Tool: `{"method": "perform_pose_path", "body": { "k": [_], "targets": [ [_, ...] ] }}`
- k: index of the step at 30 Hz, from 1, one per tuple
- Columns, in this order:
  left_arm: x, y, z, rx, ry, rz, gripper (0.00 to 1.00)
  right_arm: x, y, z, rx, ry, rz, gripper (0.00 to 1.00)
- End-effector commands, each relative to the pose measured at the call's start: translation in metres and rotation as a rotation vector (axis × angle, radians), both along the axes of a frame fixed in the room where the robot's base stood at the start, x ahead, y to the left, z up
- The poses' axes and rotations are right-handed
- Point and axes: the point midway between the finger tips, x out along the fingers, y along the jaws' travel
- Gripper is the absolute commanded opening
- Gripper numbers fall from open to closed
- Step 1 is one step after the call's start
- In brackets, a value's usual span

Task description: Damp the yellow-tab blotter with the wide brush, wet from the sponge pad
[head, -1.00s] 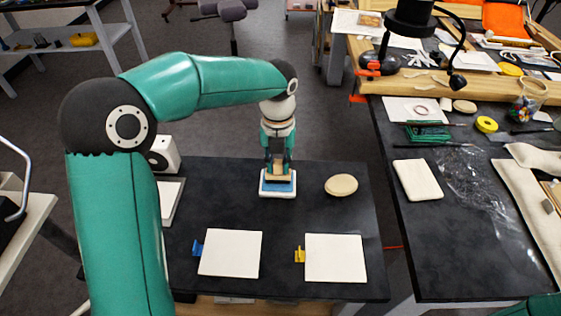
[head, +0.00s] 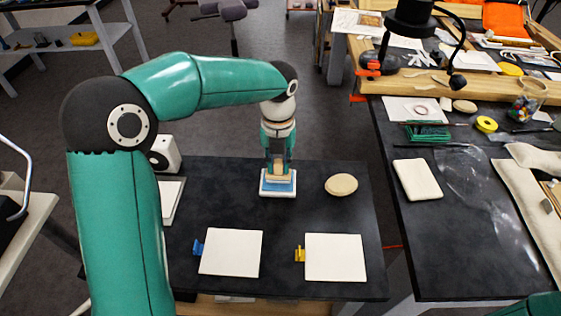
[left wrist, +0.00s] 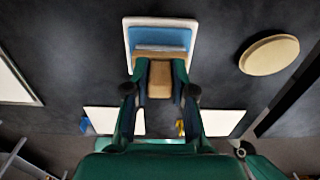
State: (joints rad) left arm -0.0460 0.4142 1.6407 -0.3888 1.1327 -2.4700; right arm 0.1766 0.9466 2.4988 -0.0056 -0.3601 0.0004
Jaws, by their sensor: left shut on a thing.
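The yellow-tab blotter (head: 336,258) is a white square lying flat at the front right of the dark table, its yellow tab (head: 300,254) on its left edge. The sponge pad (left wrist: 160,34) is blue in a white tray and stands further back; it also shows in the head view (head: 291,187). My left gripper (head: 278,168) is shut on the wooden handle of the wide brush (left wrist: 160,80), directly over the pad. The brush head is down at the pad and seems to touch it; the exact contact is hard to see. My right gripper is out of view.
A blue-tab blotter (head: 231,252) lies left of the yellow-tab one. A beige oval stone-like object (head: 341,184) lies right of the pad. A white box-like thing (head: 166,153) stands at the back left. A cluttered second table (head: 450,250) is across a gap to the right.

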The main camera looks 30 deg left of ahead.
Motion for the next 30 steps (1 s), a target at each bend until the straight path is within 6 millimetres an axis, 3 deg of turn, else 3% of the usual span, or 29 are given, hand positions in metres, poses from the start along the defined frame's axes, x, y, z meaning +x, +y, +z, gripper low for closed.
{"method": "perform_pose_path", "body": {
  "k": [16, 30],
  "targets": [
    [-0.001, -0.001, 0.000, 0.001, 0.006, -0.002, 0.00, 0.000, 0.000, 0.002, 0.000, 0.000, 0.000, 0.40],
    [0.000, -0.001, 0.037, 0.000, 0.003, -0.002, 0.00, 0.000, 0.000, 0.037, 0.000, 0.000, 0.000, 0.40]
  ]
}}
